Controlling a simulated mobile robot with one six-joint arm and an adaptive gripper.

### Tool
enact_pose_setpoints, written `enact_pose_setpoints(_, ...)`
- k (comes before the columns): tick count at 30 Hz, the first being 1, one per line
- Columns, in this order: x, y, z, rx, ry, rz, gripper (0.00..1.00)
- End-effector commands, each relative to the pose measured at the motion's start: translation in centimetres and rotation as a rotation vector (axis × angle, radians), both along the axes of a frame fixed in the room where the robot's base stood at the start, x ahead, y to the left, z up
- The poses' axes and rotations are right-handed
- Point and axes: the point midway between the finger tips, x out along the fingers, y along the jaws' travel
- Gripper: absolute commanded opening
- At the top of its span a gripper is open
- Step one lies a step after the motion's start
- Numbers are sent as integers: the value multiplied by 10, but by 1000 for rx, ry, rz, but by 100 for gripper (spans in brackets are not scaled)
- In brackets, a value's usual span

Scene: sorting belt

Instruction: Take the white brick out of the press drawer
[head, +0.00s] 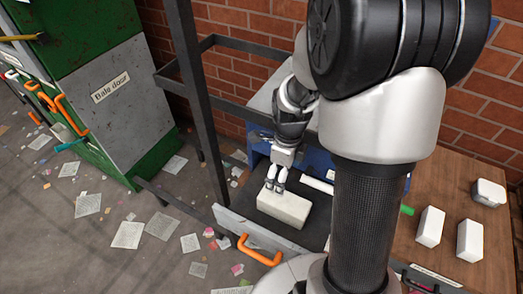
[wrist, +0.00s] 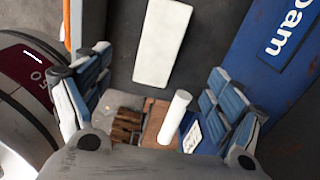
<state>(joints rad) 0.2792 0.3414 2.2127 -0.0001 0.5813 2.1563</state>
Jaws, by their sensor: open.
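The white brick (head: 284,208) lies flat on the dark floor of the pulled-out press drawer (head: 234,226). The drawer's light front has an orange handle (head: 258,251). My gripper (head: 275,187) is open and empty, pointing down at the brick's far left end in the head view. The gap between fingertips and brick is too small to judge there.
A blue panel (wrist: 274,45) with lettering stands right of the brick in the wrist view. A white cylinder (wrist: 174,120) lies near the fingers. White blocks (head: 470,241) sit on the wooden table (head: 425,185) at right. A dark metal post (head: 200,100) rises left of my gripper.

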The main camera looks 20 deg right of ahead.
Motion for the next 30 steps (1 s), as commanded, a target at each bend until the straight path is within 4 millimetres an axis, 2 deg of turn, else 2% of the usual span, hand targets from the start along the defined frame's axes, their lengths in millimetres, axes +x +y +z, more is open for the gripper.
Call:
enact_pose_setpoints(5,0,-2,-22,2,10,-49,86)
enact_pose_setpoints(15,0,-1,-97,3,10,-45,86)
enact_pose_setpoints(18,0,-1,-113,2,10,-44,86)
enact_pose_setpoints(30,2,-2,-142,2,7,-44,86)
